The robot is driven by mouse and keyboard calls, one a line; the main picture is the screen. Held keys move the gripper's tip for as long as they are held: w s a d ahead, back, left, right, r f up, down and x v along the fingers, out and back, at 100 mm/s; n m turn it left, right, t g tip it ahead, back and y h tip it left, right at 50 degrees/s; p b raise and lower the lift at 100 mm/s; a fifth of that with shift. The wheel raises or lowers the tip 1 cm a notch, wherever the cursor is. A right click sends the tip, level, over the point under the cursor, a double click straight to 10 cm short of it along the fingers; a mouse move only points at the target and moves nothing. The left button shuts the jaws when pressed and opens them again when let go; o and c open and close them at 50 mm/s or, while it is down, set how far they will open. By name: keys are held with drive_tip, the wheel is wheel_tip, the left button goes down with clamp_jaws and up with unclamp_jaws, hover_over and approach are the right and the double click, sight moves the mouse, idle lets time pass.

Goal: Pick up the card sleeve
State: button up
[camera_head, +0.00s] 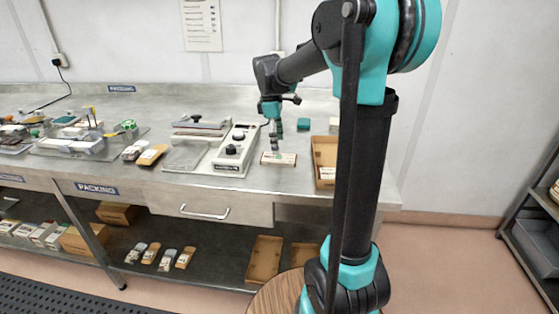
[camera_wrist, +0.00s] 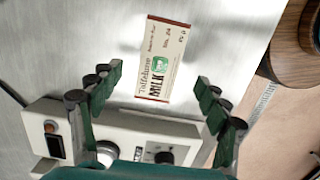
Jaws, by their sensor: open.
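The card sleeve (camera_head: 278,158) is a flat cream rectangle with dark red ends, lying on the metal bench. In the wrist view the card sleeve (camera_wrist: 163,58) shows printed text, "MILK", and a green picture. My gripper (camera_head: 277,145) is over the sleeve, pointing down. In the wrist view my gripper (camera_wrist: 160,79) is open and empty, with its green fingers spread to either side of the sleeve's near end. The fingers look apart from the sleeve; the exact height of the gap is hard to tell.
A white sealing machine (camera_head: 234,151) with black knobs stands just left of the sleeve. An open cardboard box (camera_head: 324,152) is to the right, partly behind my arm. Several tools and packs crowd the bench's left.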

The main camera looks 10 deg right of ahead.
sight(279, 157)
wheel_tip(279, 157, down, 5)
drive_tip(key=shift+d, duration=0.1)
idle(0.3)
drive_tip(key=c, duration=1.2)
drive_tip(key=shift+r, duration=0.2)
